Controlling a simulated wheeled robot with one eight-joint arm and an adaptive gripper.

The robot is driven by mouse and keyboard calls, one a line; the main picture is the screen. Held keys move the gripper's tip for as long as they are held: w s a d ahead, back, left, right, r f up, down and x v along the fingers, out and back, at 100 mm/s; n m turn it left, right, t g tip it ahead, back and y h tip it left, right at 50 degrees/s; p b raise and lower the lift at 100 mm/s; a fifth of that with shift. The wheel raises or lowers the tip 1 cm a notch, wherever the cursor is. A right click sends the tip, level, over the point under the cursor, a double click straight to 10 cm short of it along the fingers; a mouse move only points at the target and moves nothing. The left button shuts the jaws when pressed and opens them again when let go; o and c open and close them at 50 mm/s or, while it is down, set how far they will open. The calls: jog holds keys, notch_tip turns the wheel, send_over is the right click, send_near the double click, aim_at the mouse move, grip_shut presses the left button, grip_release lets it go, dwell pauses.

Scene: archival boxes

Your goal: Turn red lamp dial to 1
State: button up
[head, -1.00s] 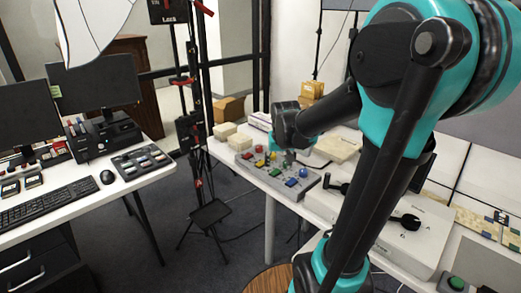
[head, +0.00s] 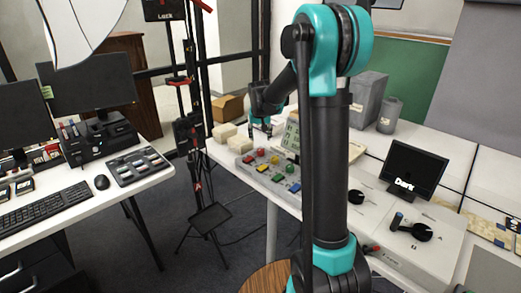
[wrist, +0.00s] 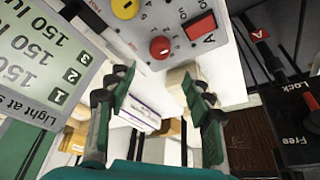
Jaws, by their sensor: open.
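The red dial (head: 261,152) is a round knob at the left end of the dial row on a grey control panel (head: 243,167). In the wrist view the red dial (wrist: 160,47) shows above and between the fingers, with a white pointer mark and printed numbers around it. A red rectangular button (wrist: 199,26) marked A sits beside it. My gripper (head: 260,132) is open and empty, behind and above the panel's left end. In the wrist view my gripper's fingers (wrist: 157,82) are apart, touching nothing that I can see.
Yellow and blue dials (head: 290,168) and coloured buttons share the panel. A sign (wrist: 45,55) reading 150 lux, numbered 1 to 3, stands close on the left in the wrist view. Pale boxes (head: 225,132) lie left of the gripper. A tripod stand (head: 190,130) stands beside the table.

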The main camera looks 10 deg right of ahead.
aim_at(261, 150)
jog(key=x, duration=0.9)
jog(key=shift+d+f, duration=0.1)
jog(key=shift+f, duration=0.2)
jog(key=shift+c, duration=0.4)
jog(key=c, duration=1.1)
